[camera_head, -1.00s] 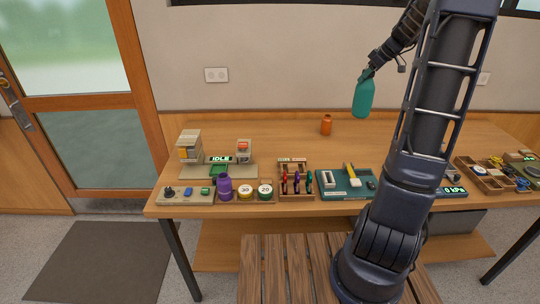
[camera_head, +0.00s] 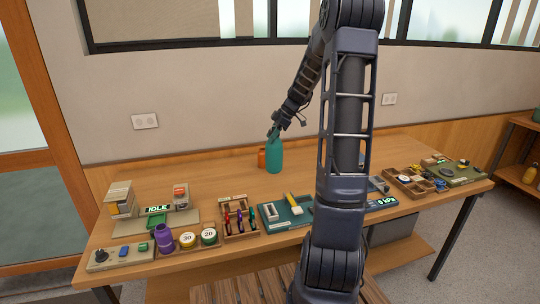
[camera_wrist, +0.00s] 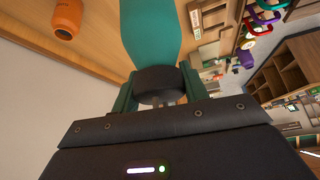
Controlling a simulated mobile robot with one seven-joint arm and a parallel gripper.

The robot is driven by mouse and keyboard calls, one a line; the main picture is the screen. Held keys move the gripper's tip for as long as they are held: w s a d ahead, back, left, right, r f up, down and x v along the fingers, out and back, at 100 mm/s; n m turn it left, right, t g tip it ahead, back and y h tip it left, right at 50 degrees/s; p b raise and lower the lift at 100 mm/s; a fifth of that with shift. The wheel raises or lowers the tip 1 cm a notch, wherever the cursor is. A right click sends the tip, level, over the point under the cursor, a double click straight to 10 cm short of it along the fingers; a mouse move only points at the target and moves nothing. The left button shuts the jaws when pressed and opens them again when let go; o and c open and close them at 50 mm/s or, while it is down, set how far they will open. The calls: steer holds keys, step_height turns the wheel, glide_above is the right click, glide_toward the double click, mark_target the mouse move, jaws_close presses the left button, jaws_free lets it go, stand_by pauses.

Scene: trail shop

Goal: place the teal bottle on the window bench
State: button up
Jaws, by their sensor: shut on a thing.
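The teal bottle (camera_head: 274,156) hangs upright from my gripper (camera_head: 274,130), over the back part of a long wooden bench (camera_head: 215,182) below the wall windows. In the wrist view my gripper (camera_wrist: 157,88) is shut on the dark cap of the teal bottle (camera_wrist: 152,32). In the head view the bottle overlaps a small orange bottle (camera_head: 261,157) standing behind or beside it. I cannot tell whether the teal bottle's base touches the bench top. No label shows which bench is the window bench.
Compartment trays (camera_head: 415,183) lie at the right. The bench top behind them is mostly clear. A shelf unit (camera_head: 521,150) stands at far right.

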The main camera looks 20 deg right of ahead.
mark_target(272, 152)
steer(key=shift+f, duration=4.35)
steer(key=o, duration=1.3)
steer(key=shift+f, duration=0.1)
